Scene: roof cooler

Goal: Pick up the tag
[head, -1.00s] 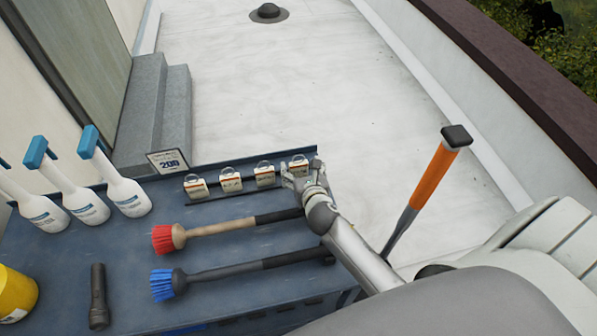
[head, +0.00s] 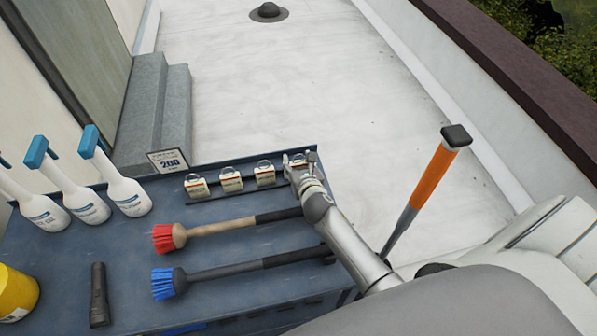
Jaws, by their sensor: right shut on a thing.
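My right gripper (head: 301,163) is at the right end of the row, shut on the rightmost tag (head: 298,158). The fingers hide much of this tag, and I cannot tell whether it is clear of the bench. My left gripper is not in view.
On the blue bench (head: 80,255) lie a red brush (head: 205,229), a blue brush (head: 215,271) and a black flashlight (head: 98,296). Spray bottles (head: 115,183) and a yellow container (head: 15,293) stand left. A sign (head: 168,161) is behind. An orange-handled tool (head: 432,180) stands right.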

